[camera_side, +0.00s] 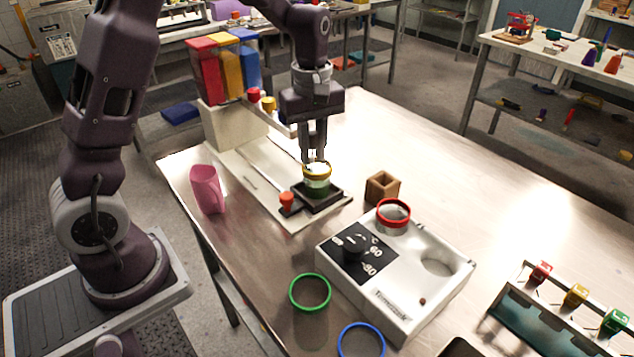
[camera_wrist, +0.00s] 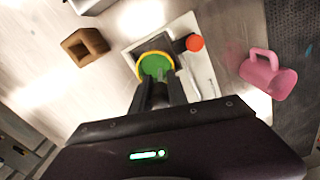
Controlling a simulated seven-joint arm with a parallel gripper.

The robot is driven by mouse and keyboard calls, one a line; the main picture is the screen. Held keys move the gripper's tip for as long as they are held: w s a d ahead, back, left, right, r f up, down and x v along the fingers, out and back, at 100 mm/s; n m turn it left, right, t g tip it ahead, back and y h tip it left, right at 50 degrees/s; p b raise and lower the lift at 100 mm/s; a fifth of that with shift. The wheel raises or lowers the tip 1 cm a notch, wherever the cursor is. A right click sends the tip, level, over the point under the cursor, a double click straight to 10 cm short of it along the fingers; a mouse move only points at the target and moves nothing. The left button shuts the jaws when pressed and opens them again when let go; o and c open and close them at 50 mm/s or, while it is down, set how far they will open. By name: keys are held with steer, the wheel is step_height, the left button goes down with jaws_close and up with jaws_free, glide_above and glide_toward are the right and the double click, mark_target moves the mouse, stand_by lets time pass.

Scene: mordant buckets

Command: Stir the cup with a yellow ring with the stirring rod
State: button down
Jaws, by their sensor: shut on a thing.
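The cup with a yellow ring (camera_side: 317,183) stands upright on a small black platform (camera_side: 331,199) at the front of the white dispenser base. In the wrist view the same cup (camera_wrist: 154,66) shows green contents inside its yellow rim. My gripper (camera_side: 316,158) points straight down with its fingertips at the cup's mouth. It is shut on what seems to be the stirring rod, which the fingers and cup almost wholly hide. I cannot tell how deep it reaches.
A pink mug (camera_side: 206,189) stands left, an orange knob (camera_side: 287,202) beside the platform. Right are a brown box (camera_side: 382,187) and a white heater (camera_side: 400,300) holding a red-ringed cup (camera_side: 393,216). Red, yellow, blue tanks (camera_side: 226,68) rise behind.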

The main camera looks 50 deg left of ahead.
step_height(320, 180, up, 8)
steer(key=d, duration=0.1)
steer(key=shift+d+f, duration=0.15)
steer(key=shift+f, duration=0.1)
stand_by(1.9)
steer(key=shift+w, duration=0.1)
stand_by(2.0)
steer(key=shift+r, duration=1.5)
